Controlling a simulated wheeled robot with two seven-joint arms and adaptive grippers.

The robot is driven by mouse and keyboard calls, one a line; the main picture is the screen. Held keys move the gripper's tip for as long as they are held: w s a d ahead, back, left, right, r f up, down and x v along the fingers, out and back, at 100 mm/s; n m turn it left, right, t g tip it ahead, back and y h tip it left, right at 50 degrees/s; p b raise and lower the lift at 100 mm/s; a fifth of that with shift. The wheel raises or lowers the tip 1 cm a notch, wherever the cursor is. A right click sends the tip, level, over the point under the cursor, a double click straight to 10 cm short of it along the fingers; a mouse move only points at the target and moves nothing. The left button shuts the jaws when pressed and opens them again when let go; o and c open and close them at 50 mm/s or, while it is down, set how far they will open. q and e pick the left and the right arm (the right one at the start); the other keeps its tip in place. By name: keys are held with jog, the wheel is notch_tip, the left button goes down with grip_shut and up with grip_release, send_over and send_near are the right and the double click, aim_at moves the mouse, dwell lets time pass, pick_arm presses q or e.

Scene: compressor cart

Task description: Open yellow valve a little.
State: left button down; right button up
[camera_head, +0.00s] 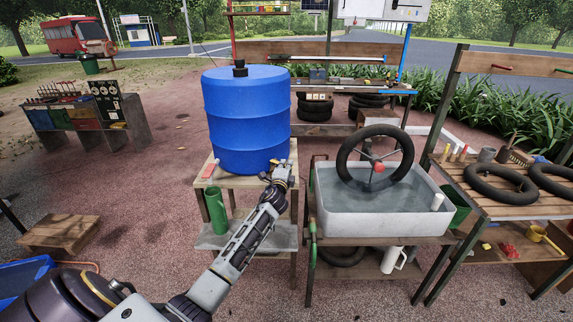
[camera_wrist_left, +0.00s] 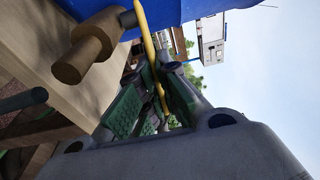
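The yellow valve (camera_wrist_left: 148,38) shows in the left wrist view as a thin yellow lever beside a brown tap body (camera_wrist_left: 90,48), below the blue barrel (camera_wrist_left: 190,9). In the head view the blue barrel (camera_head: 247,118) stands upright on a wooden stand. My left gripper (camera_head: 282,170) is at the barrel's lower right side, and hides most of the tap there. In the left wrist view its green-padded fingers (camera_wrist_left: 161,85) lie close on both sides of the lever and look shut on it. My right gripper is not in view.
A water basin (camera_head: 375,212) with a wheel (camera_head: 376,160) is close on the right. A workbench (camera_head: 510,205) with tyres stands farther right. Open ground lies left of the barrel.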

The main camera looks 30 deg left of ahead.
pick_arm(q)
jog(key=c, duration=1.6)
grip_release()
jog(key=shift+c, duration=0.2)
jog(key=shift+s, duration=0.1)
jog(key=v, duration=1.2)
jog(key=shift+f, duration=0.1)
